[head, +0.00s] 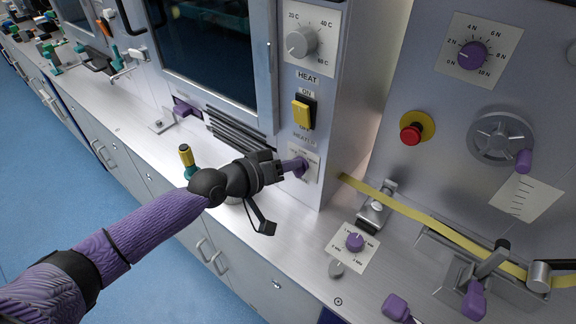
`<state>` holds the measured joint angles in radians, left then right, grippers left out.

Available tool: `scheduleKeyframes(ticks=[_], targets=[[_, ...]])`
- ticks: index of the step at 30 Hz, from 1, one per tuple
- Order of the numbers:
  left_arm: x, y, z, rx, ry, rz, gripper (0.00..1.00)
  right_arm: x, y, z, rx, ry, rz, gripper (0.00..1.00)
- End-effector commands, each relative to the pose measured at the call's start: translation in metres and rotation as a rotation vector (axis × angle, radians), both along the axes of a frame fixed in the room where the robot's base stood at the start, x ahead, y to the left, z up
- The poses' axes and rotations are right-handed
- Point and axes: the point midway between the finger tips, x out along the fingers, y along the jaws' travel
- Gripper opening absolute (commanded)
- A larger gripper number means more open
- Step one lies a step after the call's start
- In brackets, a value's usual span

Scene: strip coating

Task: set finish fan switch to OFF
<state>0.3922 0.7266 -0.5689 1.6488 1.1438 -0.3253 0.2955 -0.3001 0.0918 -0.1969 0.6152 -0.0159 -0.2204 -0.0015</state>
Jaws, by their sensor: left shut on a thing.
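A small pale plate with a purple knob (298,167) is low on the front of the grey cabinet, under the heater switch. A label above the knob seems to read LOW; the rest of the plate is partly covered. I take this to be the finish fan switch, though its name cannot be read. My left gripper (282,169) comes in from the left and is shut on this knob. The gripper hides part of it, so its exact setting cannot be told. My right gripper is not in view.
Above are the yellow heater switch (302,114) and a grey heat dial (301,41). A yellow strip (408,208) runs to the right. A purple dial (355,242) sits on the bench (300,262). A red button (411,134) is on the right panel.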

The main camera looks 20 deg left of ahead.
Motion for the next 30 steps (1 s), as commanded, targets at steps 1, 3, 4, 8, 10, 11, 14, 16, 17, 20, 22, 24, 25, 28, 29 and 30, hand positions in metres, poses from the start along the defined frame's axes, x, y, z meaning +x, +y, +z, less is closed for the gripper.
scheduleKeyframes(ticks=[1,3,4,8,10,11,14,16,17,20,22,24,25,28,29,30], targets=[[0.0,0.0,-0.003,-0.009,0.004,0.001,0.0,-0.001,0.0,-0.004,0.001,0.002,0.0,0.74],[0.0,0.0,-0.003,-0.022,0.008,0.0,0.0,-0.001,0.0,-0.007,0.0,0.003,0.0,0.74],[0.0,0.0,-0.003,-0.029,0.01,0.0,0.0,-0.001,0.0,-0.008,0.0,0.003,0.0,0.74],[0.0,0.001,-0.004,-0.054,0.021,0.0,0.0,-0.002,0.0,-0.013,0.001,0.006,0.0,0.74],[0.0,0.001,-0.004,-0.069,0.027,-0.001,0.0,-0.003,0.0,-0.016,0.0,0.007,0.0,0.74],[0.0,0.001,-0.004,-0.075,0.03,0.0,0.0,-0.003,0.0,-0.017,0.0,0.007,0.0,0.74],[0.0,0.001,-0.005,-0.096,0.037,-0.001,0.0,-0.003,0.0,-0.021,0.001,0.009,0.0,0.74],[0.0,0.001,-0.005,-0.109,0.042,-0.001,0.0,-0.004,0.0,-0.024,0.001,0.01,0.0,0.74],[0.001,0.001,-0.005,-0.115,0.044,-0.001,0.0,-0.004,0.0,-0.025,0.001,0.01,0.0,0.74],[0.001,0.002,-0.005,-0.137,0.052,0.0,0.0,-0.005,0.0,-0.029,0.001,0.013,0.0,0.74],[0.001,0.002,-0.005,-0.151,0.057,0.0,0.0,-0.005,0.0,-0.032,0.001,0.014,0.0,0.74],[0.001,0.002,-0.005,-0.167,0.062,-0.001,0.0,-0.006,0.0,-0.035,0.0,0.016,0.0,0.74],[0.001,0.002,-0.005,-0.173,0.065,-0.001,0.0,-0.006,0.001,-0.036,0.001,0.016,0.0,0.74],[0.001,0.002,-0.004,-0.182,0.067,-0.001,0.3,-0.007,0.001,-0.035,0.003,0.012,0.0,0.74],[0.001,0.002,-0.003,-0.182,0.067,-0.001,0.36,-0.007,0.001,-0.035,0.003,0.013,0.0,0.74],[0.001,0.002,-0.003,-0.182,0.066,0.0,0.44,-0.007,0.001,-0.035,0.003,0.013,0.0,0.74]])
